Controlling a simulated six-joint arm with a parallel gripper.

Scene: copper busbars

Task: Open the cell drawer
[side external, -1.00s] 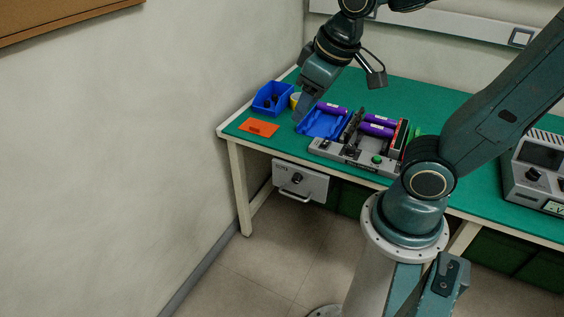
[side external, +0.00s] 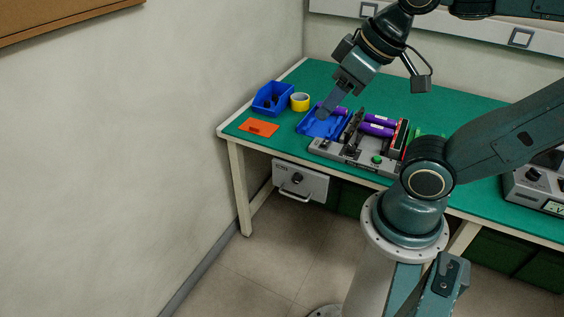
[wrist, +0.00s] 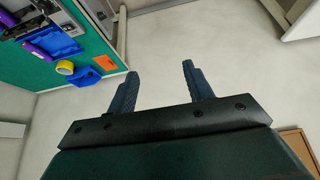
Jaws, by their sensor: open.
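The cell drawer (side external: 300,180) is a light grey front under the left end of the bench. It has a dark round knob or lock (side external: 297,178) and a bar handle (side external: 294,196) along its lower part. It looks closed, flush under the bench top. My gripper (side external: 325,112) is above the bench near the blue tray, well above and behind the drawer front. In the wrist view my gripper (wrist: 160,78) shows two fingers spread apart with nothing between them. I cannot make out the drawer's front clearly in the wrist view.
On the green bench top (side external: 450,99) stand a blue bin (side external: 272,98), yellow tape (side external: 300,102), an orange card (side external: 259,128), a blue tray (side external: 318,125) and a grey fixture (side external: 345,153) with purple cells (side external: 377,130). The floor before the drawer (side external: 270,245) is clear.

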